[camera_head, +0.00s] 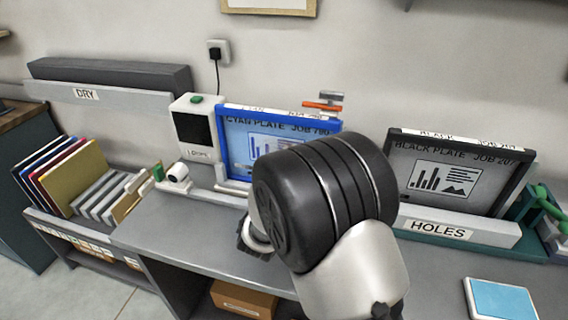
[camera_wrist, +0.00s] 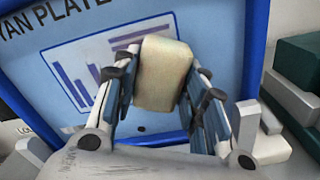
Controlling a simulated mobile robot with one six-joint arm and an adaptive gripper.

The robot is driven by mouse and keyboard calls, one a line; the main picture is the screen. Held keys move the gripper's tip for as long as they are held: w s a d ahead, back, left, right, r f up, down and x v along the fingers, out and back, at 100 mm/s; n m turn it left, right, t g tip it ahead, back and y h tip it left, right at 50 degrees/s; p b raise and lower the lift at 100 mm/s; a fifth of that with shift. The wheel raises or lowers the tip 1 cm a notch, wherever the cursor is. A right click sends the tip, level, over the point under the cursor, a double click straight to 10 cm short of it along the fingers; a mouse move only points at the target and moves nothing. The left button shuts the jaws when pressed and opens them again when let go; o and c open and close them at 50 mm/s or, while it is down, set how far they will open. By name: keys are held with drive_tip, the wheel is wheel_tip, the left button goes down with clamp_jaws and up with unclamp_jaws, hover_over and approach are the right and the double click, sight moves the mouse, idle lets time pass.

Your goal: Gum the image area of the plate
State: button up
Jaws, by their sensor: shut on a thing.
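The cyan plate (camera_head: 238,135) stands leaning in a blue frame at the back of the bench, labelled CYAN PLATE JOB 790. Its chart image is partly hidden by my arm in the head view. In the wrist view the plate (camera_wrist: 60,32) fills most of the background. My gripper (camera_wrist: 165,95) is shut on a pale cream block, likely a sponge (camera_wrist: 163,72). The sponge is in front of the chart image and covers part of it. I cannot tell whether it touches the plate. In the head view the fingers are mostly hidden behind my wrist.
A black plate (camera_head: 400,165) stands in a dark frame at right, behind a HOLES ledge (camera_head: 470,232). A white box with a green button (camera_head: 197,99) is left of the cyan plate. A blue pad (camera_head: 500,300) lies at front right. A rack of coloured boards (camera_head: 75,180) is at left.

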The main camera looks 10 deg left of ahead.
sight(252, 144)
drive_tip(key=shift+d, duration=1)
drive_tip(key=shift+w+a, duration=0.15)
drive_tip(key=shift+a, duration=2.15)
drive_tip(key=shift+w+a, duration=0.2)
drive_tip(key=shift+a, duration=2.15)
drive_tip(key=shift+w+a, duration=0.15)
drive_tip(key=shift+a, duration=2.15)
drive_tip(key=shift+a+r+p, duration=0.15)
drive_tip(key=shift+r+p, duration=0.25)
drive_tip(key=shift+r, duration=0.5)
drive_tip(key=shift+d+f+b, duration=0.1)
drive_tip(key=shift+d+b, duration=0.25)
drive_tip(key=shift+d, duration=0.4)
drive_tip(key=shift+s+d, duration=0.2)
drive_tip(key=shift+d, duration=1.9)
drive_tip(key=shift+s+d, duration=0.15)
drive_tip(key=shift+d, duration=2)
drive_tip(key=shift+s+d, duration=0.2)
drive_tip(key=shift+d, duration=1.9)
drive_tip(key=shift+a, duration=0.2)
drive_tip(key=shift+w+a, duration=0.2)
drive_tip(key=shift+a, duration=1.85)
drive_tip(key=shift+w+a, duration=0.2)
drive_tip(key=shift+a, duration=2.25)
drive_tip(key=shift+w+a, duration=0.15)
drive_tip(key=shift+a, duration=2.25)
